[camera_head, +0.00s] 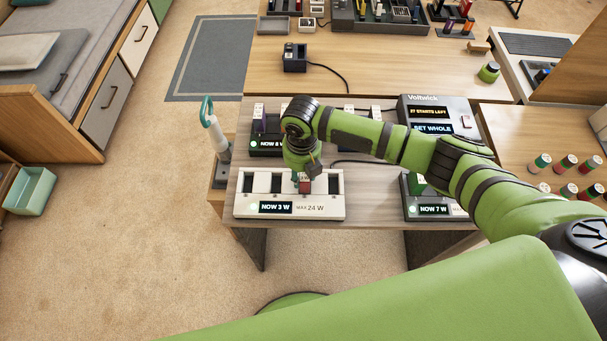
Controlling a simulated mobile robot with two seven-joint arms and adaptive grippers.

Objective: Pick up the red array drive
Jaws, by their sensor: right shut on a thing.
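A small dark red block (306,188), which looks like the red array drive, is at the white dock (326,211) in the middle of the near table. My right gripper (302,182) points down over this dock and is shut on the red block. The arm and wrist hide most of the fingers. I cannot tell whether the block is still in its slot or just above it. The dock has several dark slots and a display reading "NOW 3 W", with "MAX 24 W" beside it. My left gripper is not in view.
A dark dock (267,146) stands behind on the left, another reading "NOW 7 W" (435,210) to the right. A sign unit (432,113) says "SET WHOLE". A white and teal tool (214,125) stands at the table's left edge. Several small cylinders stand at right.

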